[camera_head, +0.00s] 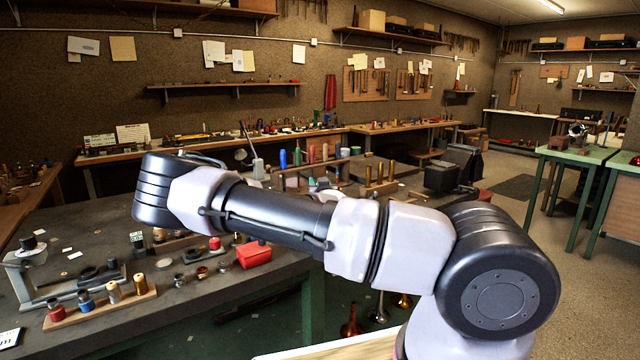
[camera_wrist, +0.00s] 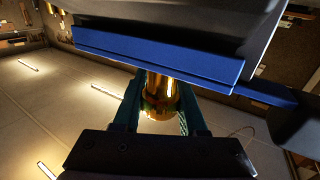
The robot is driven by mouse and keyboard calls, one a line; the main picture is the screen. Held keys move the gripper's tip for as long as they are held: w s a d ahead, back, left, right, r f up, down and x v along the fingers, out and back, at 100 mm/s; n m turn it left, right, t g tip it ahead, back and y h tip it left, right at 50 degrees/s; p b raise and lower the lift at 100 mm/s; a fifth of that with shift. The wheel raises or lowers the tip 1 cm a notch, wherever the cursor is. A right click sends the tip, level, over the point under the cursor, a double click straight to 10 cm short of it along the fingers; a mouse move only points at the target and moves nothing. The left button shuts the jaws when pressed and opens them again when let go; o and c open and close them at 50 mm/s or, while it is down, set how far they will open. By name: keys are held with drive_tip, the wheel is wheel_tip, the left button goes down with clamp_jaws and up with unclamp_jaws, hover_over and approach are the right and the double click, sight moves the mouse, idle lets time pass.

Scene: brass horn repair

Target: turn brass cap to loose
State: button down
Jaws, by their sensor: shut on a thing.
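The brass cap (camera_wrist: 160,100) shows in the wrist view as a shiny golden round piece between the two dark teal fingers of my gripper (camera_wrist: 159,108). The fingers stand on either side of it and are shut on it. The upper end of the brass is hidden behind a dark body with a blue bar (camera_wrist: 160,58). I cannot tell from this view how far the cap is turned. In the head view my arm crosses the middle, and neither the gripper nor the held cap can be made out there.
A dark workbench (camera_head: 215,305) at the left holds several small parts, a red box (camera_head: 253,254) and a wooden strip (camera_head: 100,306) with spools. Brass horn bells (camera_head: 352,322) stand low beneath my arm. A green table (camera_head: 575,152) is at the right, with open floor beside it.

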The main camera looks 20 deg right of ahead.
drive_tip(key=shift+a+r+n+y, duration=0.15)
drive_tip(key=shift+n+y, duration=1.25)
drive_tip(key=shift+y, duration=0.8)
drive_tip(key=shift+a+n+g+y, duration=0.25)
drive_tip(key=shift+n+y, duration=0.4)
drive_tip(key=shift+y, duration=0.35)
drive_tip(key=shift+a+n+g+y, duration=0.15)
drive_tip(key=shift+a+n+y, duration=0.1)
drive_tip(key=shift+n+y, duration=0.6)
drive_tip(key=shift+s+a+f+g+y, duration=0.2)
drive_tip(key=shift+g+y, duration=0.1)
drive_tip(key=shift+y, duration=0.45)
drive_tip(key=shift+c, duration=2.2)
unclamp_jaws()
drive_tip(key=shift+w, duration=0.1)
drive_tip(key=v, duration=1)
drive_tip(key=shift+s, duration=0.4)
drive_tip(key=shift+d, duration=0.15)
